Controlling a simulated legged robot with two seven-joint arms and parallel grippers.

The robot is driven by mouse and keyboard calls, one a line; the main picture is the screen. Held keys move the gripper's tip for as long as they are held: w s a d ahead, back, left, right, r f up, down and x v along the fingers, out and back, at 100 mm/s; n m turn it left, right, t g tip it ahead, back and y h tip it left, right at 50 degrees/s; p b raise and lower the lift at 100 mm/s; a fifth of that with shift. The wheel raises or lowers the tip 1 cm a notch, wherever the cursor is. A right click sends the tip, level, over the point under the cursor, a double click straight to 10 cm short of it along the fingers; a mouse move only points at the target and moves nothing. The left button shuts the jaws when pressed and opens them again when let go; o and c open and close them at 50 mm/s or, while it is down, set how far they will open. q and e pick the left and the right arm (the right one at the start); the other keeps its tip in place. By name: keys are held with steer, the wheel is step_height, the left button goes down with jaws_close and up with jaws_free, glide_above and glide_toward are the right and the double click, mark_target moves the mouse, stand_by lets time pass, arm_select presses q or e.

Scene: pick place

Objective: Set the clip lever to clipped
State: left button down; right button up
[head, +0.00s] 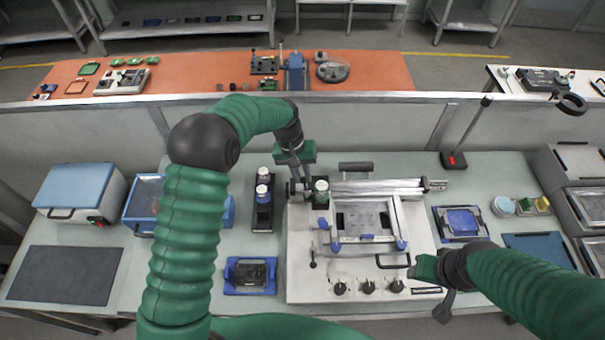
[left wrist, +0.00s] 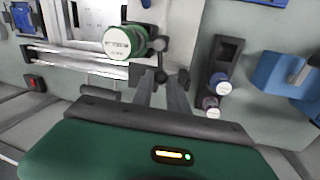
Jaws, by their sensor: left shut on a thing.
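The cylinder also shows in the left wrist view (left wrist: 122,42). A small dark clip lever (left wrist: 160,74) sits beside the cylinder. My left gripper (head: 302,184) reaches down there from behind. Its two fingers (left wrist: 163,84) are close together on the lever, and their tips partly hide it. Whether the lever is clipped cannot be told. My right gripper (head: 444,308) hangs at the board's lower right, apart from it; its jaw opening is unclear.
A black holder (head: 263,215) with white-capped bottles stands just left of the board. A blue fixture (head: 250,276) lies at front left, and a blue tray (head: 460,222) at right. A bench divider (head: 370,130) runs behind. Clear bench lies between these items.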

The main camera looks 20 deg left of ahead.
arm_select(q)
steer(key=shift+s+f, duration=0.2)
steer(key=shift+s, duration=0.05)
steer(key=c, duration=1.3)
jaws_free()
steer(key=shift+r, duration=0.1)
steer(key=shift+w, duration=0.1)
steer(key=shift+r, duration=0.2)
steer(key=a+r+b, duration=0.2)
steer(key=a+r, duration=0.1)
steer(key=r, duration=1.3)
steer(key=shift+s+b, duration=0.2)
steer(key=shift+b, duration=0.15)
steer(key=shift+r, duration=0.1)
